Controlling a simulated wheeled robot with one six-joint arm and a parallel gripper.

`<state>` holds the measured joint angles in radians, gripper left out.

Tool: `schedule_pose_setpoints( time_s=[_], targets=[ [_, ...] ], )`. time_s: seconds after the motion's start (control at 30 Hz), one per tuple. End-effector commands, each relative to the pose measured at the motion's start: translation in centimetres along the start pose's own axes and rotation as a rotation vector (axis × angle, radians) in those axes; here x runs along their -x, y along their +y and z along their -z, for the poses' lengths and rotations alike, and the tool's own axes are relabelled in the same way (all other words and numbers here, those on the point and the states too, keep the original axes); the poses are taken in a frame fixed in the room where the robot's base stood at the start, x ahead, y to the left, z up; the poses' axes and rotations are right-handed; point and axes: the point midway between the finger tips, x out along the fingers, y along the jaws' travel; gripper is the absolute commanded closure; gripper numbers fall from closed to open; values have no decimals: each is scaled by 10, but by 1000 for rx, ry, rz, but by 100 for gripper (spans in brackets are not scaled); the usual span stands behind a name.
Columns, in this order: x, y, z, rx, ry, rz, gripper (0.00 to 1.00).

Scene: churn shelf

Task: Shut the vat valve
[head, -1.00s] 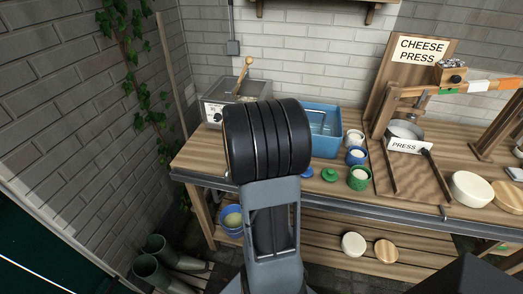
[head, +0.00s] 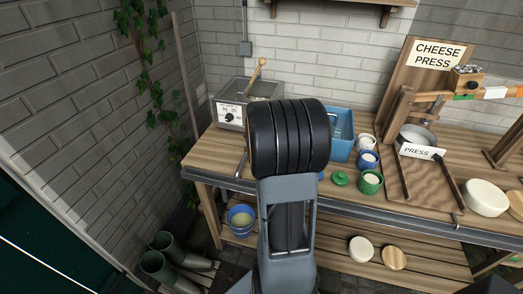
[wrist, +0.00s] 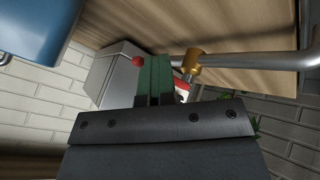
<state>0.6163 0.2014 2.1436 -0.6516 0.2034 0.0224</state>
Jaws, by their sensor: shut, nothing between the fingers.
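The steel vat (head: 228,116) with a dial stands at the left end of the bench; a wooden-handled tool leans out of it. In the wrist view the vat (wrist: 113,72) shows behind my gripper (wrist: 154,60). The gripper's green fingers are together and empty. Just right of them is the brass valve body (wrist: 194,62) on a grey pipe (wrist: 255,61). A red ball knob (wrist: 138,62) shows close to the left of the fingers. A red part (wrist: 182,87) shows on their right; the fingers hide what lies between. I cannot tell whether they touch it. My arm hides the gripper in the head view.
A blue tub (head: 341,136) stands right of the vat, with small pots (head: 370,182) before it. The cheese press (head: 428,70) is further right. A bucket (head: 241,217) and cheeses sit on the lower shelf (head: 335,258). Boots (head: 160,265) stand at lower left.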

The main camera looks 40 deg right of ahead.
Motion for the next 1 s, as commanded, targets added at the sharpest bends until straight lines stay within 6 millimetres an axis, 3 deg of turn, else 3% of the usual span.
schedule_pose_setpoints(
  time_s=[0.33, 0.57, 0.6, 0.7, 1.0],
  targets=[
    [1, 1, -2, -6, 0, -7, 100],
    [16, -26, -10, -1, 5, -7, 100],
    [20, -32, -13, 1, 6, -7, 100],
    [50, -21, -12, -3, 4, -9, 100],
    [98, -9, -22, -4, 3, -8, 100]
  ],
)
